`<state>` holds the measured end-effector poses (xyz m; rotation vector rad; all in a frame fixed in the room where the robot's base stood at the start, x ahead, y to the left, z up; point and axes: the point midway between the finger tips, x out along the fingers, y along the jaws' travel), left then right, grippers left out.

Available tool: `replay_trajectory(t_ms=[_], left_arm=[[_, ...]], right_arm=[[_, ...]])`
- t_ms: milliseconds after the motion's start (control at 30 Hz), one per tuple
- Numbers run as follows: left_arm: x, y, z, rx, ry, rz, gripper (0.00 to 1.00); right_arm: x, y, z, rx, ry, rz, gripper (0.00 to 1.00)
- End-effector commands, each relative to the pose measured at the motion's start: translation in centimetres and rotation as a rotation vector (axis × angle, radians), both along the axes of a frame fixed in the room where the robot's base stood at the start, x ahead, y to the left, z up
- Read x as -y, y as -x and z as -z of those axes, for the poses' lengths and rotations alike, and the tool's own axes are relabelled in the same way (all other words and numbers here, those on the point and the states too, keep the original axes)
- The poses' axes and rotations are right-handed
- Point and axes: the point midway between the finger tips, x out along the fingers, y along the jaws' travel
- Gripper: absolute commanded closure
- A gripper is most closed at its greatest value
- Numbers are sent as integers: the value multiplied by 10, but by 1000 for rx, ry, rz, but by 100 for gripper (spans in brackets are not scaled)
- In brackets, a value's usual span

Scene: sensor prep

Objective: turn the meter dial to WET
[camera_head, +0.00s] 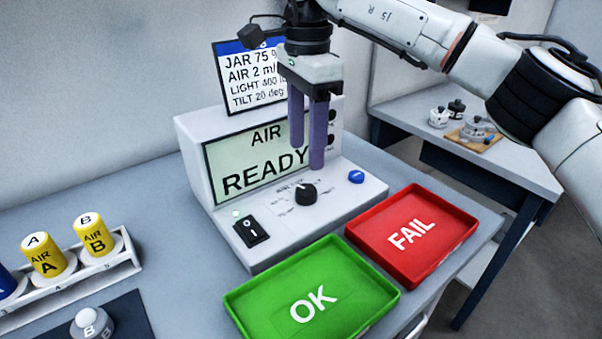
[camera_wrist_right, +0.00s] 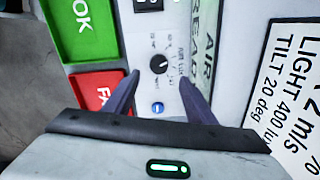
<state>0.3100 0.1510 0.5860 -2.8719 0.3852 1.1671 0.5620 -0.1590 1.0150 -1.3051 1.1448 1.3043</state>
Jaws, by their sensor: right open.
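The meter (camera_head: 228,234) is a white box with a screen (camera_head: 255,160) that reads AIR READY. Its black dial (camera_head: 305,194) is on the sloped front panel, with small markings around it too blurred to read surely. In the right wrist view the dial (camera_wrist_right: 159,64) lies ahead of the fingertips, apart from them. My right gripper (camera_head: 308,158) is open and empty, pointing down above the dial, in front of the screen. It also shows in the right wrist view (camera_wrist_right: 158,82). My left gripper is not in view.
A black switch (camera_head: 251,231) and a blue button (camera_head: 356,176) flank the dial. A green OK tray (camera_head: 232,301) and a red FAIL tray (camera_head: 472,228) stand in front. Yellow AIR sensors (camera_head: 47,258) sit in a rack at left. A sign (camera_head: 236,104) stands behind.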

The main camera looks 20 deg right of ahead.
Motion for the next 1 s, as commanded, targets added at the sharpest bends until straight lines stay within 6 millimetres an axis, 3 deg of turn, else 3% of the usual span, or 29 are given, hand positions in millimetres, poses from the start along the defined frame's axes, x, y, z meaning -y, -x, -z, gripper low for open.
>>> replay_trajectory(t_ms=[200, 400, 600, 867, 1000], left_arm=[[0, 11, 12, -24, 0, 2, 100], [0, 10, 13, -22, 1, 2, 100], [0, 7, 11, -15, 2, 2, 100], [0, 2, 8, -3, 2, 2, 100], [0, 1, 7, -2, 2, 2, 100]], right_arm=[[1, 1, 45, -4, 2, 0, 49], [0, 0, 74, -2, 0, 0, 49], [0, 0, 87, 0, 0, 0, 49], [0, 0, 87, 0, 0, 0, 49], [0, 0, 87, 0, 0, 0, 73]])
